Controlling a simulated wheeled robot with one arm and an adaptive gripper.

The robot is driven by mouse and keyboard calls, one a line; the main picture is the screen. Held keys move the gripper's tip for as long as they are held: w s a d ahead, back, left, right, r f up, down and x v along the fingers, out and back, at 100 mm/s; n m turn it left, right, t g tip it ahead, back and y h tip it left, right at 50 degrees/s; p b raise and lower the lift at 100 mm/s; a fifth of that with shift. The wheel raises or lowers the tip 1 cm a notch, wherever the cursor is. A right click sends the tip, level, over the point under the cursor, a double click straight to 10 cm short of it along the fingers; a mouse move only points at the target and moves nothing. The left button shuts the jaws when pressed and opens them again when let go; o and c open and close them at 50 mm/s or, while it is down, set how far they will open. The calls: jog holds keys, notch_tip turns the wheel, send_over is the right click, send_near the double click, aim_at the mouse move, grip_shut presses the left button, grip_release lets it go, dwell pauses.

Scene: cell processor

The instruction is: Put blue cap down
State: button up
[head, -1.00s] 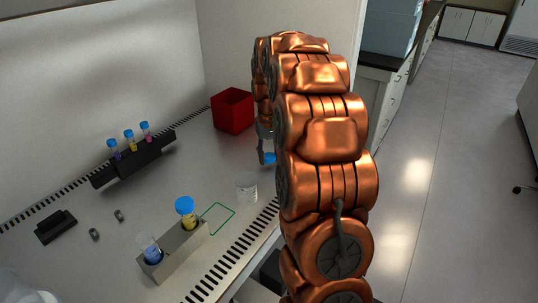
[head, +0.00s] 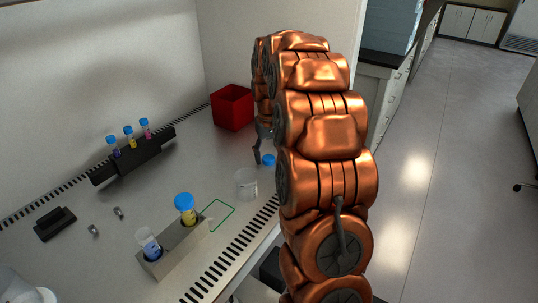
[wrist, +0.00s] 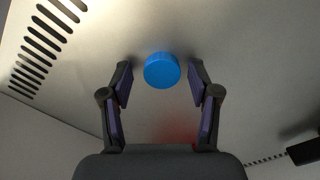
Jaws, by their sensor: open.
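The blue cap (wrist: 162,70) shows in the wrist view between and just beyond the tips of my gripper (wrist: 161,75). Clear gaps separate it from both fingers. In the head view the blue cap (head: 268,160) appears on the bench top, right beside the visible finger of my gripper (head: 258,150). The fingers are spread and hold nothing. My copper arm hides most of the gripper in the head view.
A clear open container (head: 246,184) stands near the cap. A grey rack (head: 178,250) holds a blue-capped yellow tube (head: 186,210) and an uncapped tube (head: 148,243). A red bin (head: 232,107) stands behind. A black rack (head: 135,157) holds small capped tubes.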

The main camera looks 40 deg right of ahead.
aim_at(269, 158)
jog(key=shift+r, duration=0.15)
notch_tip(269, 158, up, 13)
jog(key=b, duration=0.1)
dwell(0.6)
jog(key=s+a+f+n, duration=0.1)
jog(key=s+a+f, duration=0.1)
jog(key=s+a, duration=0.5)
jog(key=s+a+f+n+g, duration=0.1)
jog(key=s+a+f, duration=0.1)
jog(key=s+a, duration=0.5)
jog(key=s+a+f+n, duration=0.1)
jog(key=s+a+f, duration=0.2)
jog(key=s+a, duration=0.4)
jog(key=shift+a, duration=0.25)
jog(key=s+a+f, duration=0.1)
jog(key=s+f, duration=0.2)
jog(key=s, duration=0.2)
jog(key=s+a+f+n, duration=0.1)
jog(key=s+a+f, duration=0.1)
jog(key=s, duration=0.4)
jog(key=shift+s+a+f+g, duration=0.2)
jog(key=shift+f+g, duration=0.2)
jog(key=shift+f, duration=0.2)
